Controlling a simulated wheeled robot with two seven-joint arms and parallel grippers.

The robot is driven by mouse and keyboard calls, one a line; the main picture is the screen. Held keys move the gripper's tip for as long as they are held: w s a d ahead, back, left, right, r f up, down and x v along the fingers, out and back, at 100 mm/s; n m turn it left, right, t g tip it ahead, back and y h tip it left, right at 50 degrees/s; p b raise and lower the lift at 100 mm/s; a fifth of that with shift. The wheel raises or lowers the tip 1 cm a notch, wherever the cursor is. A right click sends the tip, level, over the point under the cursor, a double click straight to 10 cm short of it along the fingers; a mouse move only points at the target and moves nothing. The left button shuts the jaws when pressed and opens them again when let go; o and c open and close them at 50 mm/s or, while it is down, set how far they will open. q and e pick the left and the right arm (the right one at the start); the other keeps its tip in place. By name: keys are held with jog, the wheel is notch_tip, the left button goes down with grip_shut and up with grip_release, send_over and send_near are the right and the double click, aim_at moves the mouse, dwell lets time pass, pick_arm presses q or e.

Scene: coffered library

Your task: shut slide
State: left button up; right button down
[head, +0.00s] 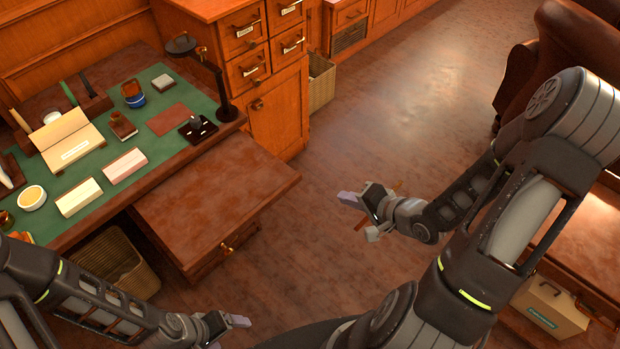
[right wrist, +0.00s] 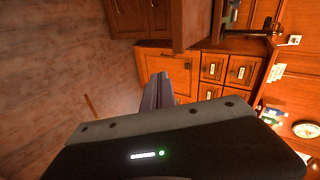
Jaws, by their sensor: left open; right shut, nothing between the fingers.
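The slide (head: 215,195) is a flat reddish-brown wooden board standing out from the desk's front, with a brass knob (head: 226,248) at its front. What looks like its end also shows at the top of the right wrist view (right wrist: 192,25). My left gripper (head: 240,322) is open and empty, low in the head view, in front of the slide and apart from it. My right gripper (head: 350,200) is shut and empty, to the right of the slide and clear of it. Its closed fingers (right wrist: 160,90) show in the right wrist view.
The desk (head: 155,85) has a green top with a lamp (head: 205,75), boxes and papers. Wicker baskets (head: 115,260) stand below and beyond it. A labelled drawer cabinet (head: 270,100) stands behind. Open floor (head: 400,120) lies right of the slide. A tan case (head: 545,310) sits lower right.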

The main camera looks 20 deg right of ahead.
jog(key=shift+s+a+r+m+t+y, duration=0.15)
jog(key=shift+r+m+y, duration=0.15)
jog(key=shift+r, duration=0.3)
jog(key=shift+s+r+m+t+y, duration=0.2)
jog(key=shift+r+m, duration=0.1)
jog(key=shift+r, duration=0.25)
jog(key=shift+w, duration=0.1)
jog(key=b, duration=0.3)
send_near(301, 176)
notch_tip(301, 176, down, 4)
jog(key=w, duration=0.2)
jog(key=w+a, duration=0.2)
jog(key=w, duration=0.1)
jog(key=shift+w+r+p, duration=0.1)
jog(key=shift+r+p, duration=0.2)
jog(key=shift+p, duration=0.1)
jog(key=shift+w, duration=0.1)
